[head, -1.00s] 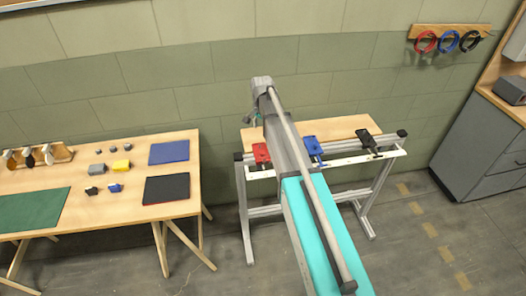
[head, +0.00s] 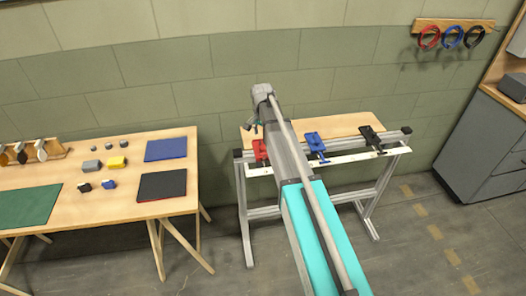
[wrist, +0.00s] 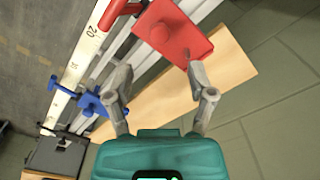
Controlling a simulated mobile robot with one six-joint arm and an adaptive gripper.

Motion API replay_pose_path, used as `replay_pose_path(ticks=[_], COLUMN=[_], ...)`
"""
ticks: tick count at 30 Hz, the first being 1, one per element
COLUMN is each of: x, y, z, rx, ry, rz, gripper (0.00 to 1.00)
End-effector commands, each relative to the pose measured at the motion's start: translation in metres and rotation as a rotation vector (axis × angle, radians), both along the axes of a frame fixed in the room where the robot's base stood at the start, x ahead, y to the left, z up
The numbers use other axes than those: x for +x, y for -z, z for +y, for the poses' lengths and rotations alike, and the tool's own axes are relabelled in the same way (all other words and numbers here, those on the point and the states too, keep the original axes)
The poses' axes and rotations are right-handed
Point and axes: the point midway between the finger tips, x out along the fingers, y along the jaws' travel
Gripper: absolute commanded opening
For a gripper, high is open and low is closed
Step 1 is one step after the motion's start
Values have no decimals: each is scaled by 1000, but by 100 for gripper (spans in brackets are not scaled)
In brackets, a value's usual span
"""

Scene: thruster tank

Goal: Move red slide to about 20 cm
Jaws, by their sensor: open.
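The red slide (head: 259,151) sits on the rail near its left end in the head view, partly hidden by my arm. In the wrist view the red slide (wrist: 175,32) shows at the top, with its red handle reaching toward the white scale (wrist: 78,65). A "20" mark is readable on the scale, left of the slide. My gripper (wrist: 160,75) is open and empty. Its right fingertip appears close to the slide's edge; I cannot tell whether they touch. In the head view my gripper (head: 254,125) is small, just above the red slide.
A blue slide (head: 315,143) and a black slide (head: 371,139) sit farther right on the same rail. A wooden board (head: 345,124) lies behind it. A table (head: 125,205) with small blocks and mats stands left. Cable loops (head: 451,37) hang on the wall.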

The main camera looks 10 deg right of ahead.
Motion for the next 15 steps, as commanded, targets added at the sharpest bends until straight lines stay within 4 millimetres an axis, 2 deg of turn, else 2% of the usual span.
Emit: replay_pose_path(ticks=[1, 15], x=[0, 0], y=[8, 45], z=[0, -1], rx=[0, 0], ry=[0, 1], rz=[0, 0], gripper=[70, 70])
